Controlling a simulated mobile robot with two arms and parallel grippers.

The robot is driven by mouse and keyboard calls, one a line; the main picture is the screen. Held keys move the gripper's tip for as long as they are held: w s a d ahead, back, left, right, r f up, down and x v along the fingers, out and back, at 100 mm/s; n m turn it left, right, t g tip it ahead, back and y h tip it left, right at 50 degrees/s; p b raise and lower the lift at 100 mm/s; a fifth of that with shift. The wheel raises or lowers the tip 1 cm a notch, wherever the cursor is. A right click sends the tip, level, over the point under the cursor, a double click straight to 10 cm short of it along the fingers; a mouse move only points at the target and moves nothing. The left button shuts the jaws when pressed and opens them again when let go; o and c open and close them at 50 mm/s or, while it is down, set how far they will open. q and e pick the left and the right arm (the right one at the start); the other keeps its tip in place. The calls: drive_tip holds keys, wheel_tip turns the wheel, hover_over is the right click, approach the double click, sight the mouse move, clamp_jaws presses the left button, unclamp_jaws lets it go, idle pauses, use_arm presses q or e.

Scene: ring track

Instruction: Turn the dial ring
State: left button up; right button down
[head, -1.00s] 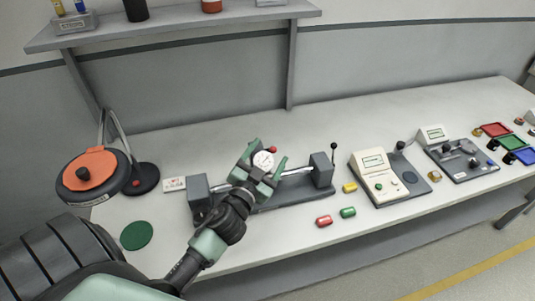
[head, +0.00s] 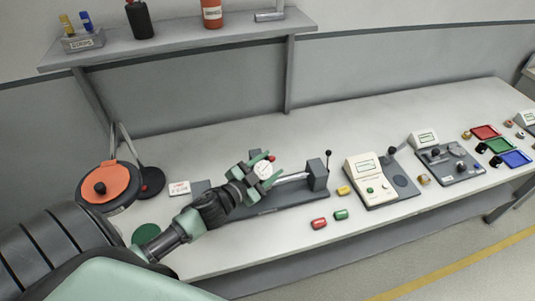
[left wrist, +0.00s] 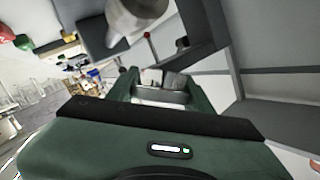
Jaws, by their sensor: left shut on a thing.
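The dial (head: 264,170), with a round white face, sits on the bar of a dark grey bench fixture (head: 300,200) in the head view. My left gripper (head: 266,164) is at the dial, its green fingers on either side of it, shut on the dial ring. The ring itself is mostly hidden by the fingers. In the left wrist view, a grey metallic part (left wrist: 160,90) shows between the fingers. A red knob (head: 271,158) shows just behind the dial. My right gripper is not in view.
A beige instrument box (head: 370,181) stands right of the fixture, with red (head: 319,223) and green (head: 341,214) blocks in front. A shelf (head: 180,49) runs above the bench.

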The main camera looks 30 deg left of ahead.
sight(262, 171)
use_arm(q)
drive_tip(key=shift+h, duration=0.3)
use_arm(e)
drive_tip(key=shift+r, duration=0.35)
use_arm(q)
drive_tip(key=o, duration=1.4)
drive_tip(key=shift+s, duration=0.1)
drive_tip(key=shift+s, duration=0.3)
drive_tip(key=s, duration=0.2)
drive_tip(key=s+r+b, duration=0.1)
drive_tip(key=s, duration=0.1)
drive_tip(key=s+a, duration=0.1)
drive_tip(key=s, duration=0.2)
drive_tip(key=shift+r+b, duration=0.25)
drive_tip(key=shift+b, duration=0.1)
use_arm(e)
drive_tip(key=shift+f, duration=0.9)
use_arm(q)
drive_tip(key=shift+w, duration=0.1)
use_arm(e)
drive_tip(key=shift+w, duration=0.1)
